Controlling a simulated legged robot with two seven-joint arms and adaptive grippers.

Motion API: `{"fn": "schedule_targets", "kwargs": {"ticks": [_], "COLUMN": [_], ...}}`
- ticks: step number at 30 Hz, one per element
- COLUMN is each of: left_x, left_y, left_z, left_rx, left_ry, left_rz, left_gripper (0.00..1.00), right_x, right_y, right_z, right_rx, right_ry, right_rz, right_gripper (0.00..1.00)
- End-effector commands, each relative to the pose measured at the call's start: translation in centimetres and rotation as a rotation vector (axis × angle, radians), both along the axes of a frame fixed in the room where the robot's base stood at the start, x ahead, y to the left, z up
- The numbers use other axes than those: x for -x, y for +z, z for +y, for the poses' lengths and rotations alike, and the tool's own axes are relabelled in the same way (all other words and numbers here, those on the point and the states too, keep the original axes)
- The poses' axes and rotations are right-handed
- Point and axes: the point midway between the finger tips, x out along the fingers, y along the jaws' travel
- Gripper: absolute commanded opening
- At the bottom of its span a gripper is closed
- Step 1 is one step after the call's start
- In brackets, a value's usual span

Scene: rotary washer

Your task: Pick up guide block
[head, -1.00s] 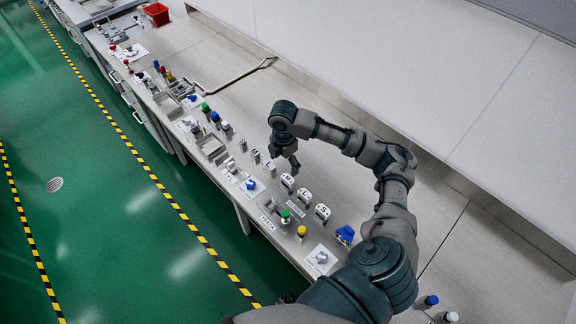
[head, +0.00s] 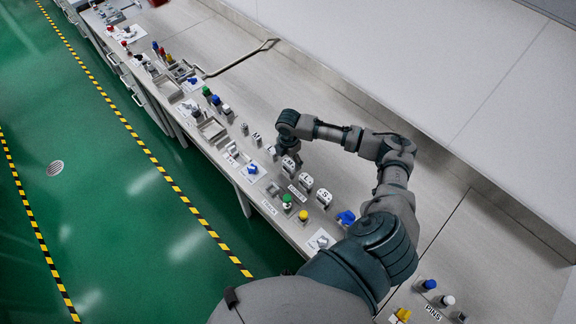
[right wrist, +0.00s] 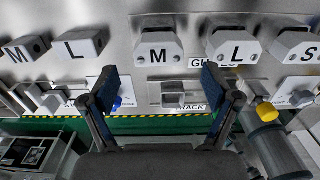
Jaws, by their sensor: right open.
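The guide blocks are three pale blocks with dark letters in a row on the bench: M (head: 288,166), L (head: 306,181) and S (head: 324,198). In the right wrist view, the M block (right wrist: 158,50) shows in the gap between the fingers, with L (right wrist: 234,46) and S (right wrist: 298,46) to its right. My right gripper (head: 292,158) is at the M block in the head view, partly overlapping it. The right wrist view shows the gripper (right wrist: 163,85) open and empty, with blue-tipped fingers. I cannot tell its exact height above the block. My left gripper is out of view.
Two smaller lettered blocks, M (right wrist: 25,48) and L (right wrist: 86,44), stand left in the wrist view. Green (head: 287,201), yellow (head: 303,215) and blue (head: 346,217) parts are close by. A raised wall backs the bench; behind the row, the bench is fairly clear.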

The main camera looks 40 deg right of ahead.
Motion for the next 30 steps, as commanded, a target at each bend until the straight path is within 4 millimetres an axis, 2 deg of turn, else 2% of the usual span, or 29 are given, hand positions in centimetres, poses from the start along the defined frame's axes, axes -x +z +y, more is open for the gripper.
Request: {"fn": "schedule_targets", "kwargs": {"ticks": [6,15,17,23,24,30], "left_x": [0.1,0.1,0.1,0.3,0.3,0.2], "left_y": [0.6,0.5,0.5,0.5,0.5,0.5], "left_z": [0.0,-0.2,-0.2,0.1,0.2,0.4], "left_rx": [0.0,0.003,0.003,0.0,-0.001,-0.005], "left_ry": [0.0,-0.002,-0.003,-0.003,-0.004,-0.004], "left_rz": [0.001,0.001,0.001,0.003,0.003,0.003], "left_gripper": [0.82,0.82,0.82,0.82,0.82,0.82], "right_x": [-0.2,-0.2,-0.2,-0.3,-0.3,-0.2], "right_y": [-3.3,-3.8,-3.8,-3.9,-3.9,-3.9], "right_z": [-0.2,0.3,0.3,0.1,0.0,-0.1], "right_rx": [-0.001,0.005,0.005,0.003,0.001,0.0], "right_ry": [-0.001,0.002,0.001,0.001,0.001,0.0], "right_rz": [0.004,0.0,0.0,0.001,0.001,0.001], "right_gripper": [0.88,0.88,0.75,0.25,0.22,0.22]}}
